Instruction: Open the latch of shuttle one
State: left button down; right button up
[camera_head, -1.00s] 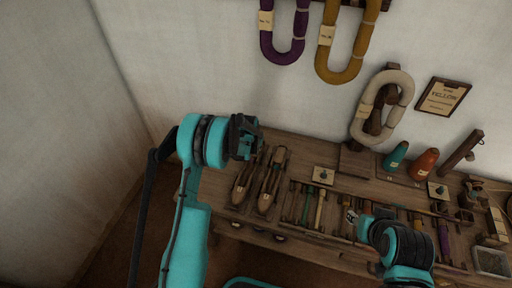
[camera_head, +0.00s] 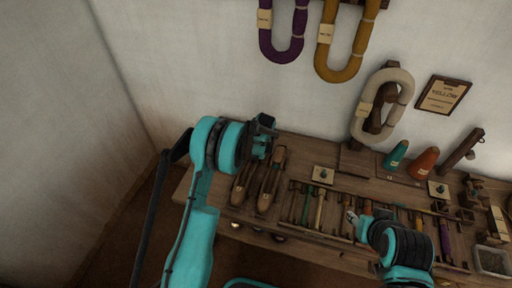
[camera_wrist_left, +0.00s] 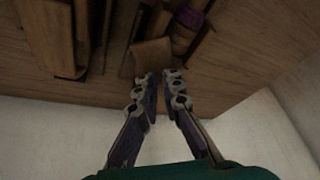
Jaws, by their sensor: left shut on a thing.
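Two long wooden shuttles lie side by side on the bench's left part in the head view, a left one (camera_head: 241,188) and a right one (camera_head: 268,187). Their number labels are too small to read surely. My left gripper (camera_head: 266,130) is above their far ends and hides part of the left one. In the left wrist view, its two fingertips (camera_wrist_left: 160,78) are close together at a small tan wooden piece (camera_wrist_left: 151,56), beside a purple-wound part (camera_wrist_left: 185,32). I cannot tell surely that this piece is the latch. My right gripper (camera_head: 350,216) is low over the bench's middle; its jaws are unclear.
Yarn hanks hang on the wall behind. The floor left of the bench is clear.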

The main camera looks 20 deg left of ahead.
pick_arm(q)
jog(key=n, duration=0.2)
jog(key=n+g+y, duration=0.1)
jog(key=n, duration=0.2)
jog(key=shift+w+d+n+g, duration=0.2)
jog(key=shift+w+n+g, duration=0.05)
jog(key=shift+n+g, duration=0.05)
jog(key=n+g, duration=0.1)
jog(key=n, duration=0.1)
jog(key=n+g+y, duration=0.1)
jog(key=n, duration=0.2)
jog(key=shift+w, duration=0.2)
jog(key=shift+n, duration=0.4)
jog(key=c, duration=1.7)
grip_release()
jog(key=shift+d+r, duration=0.1)
jog(key=shift+v, duration=3.9)
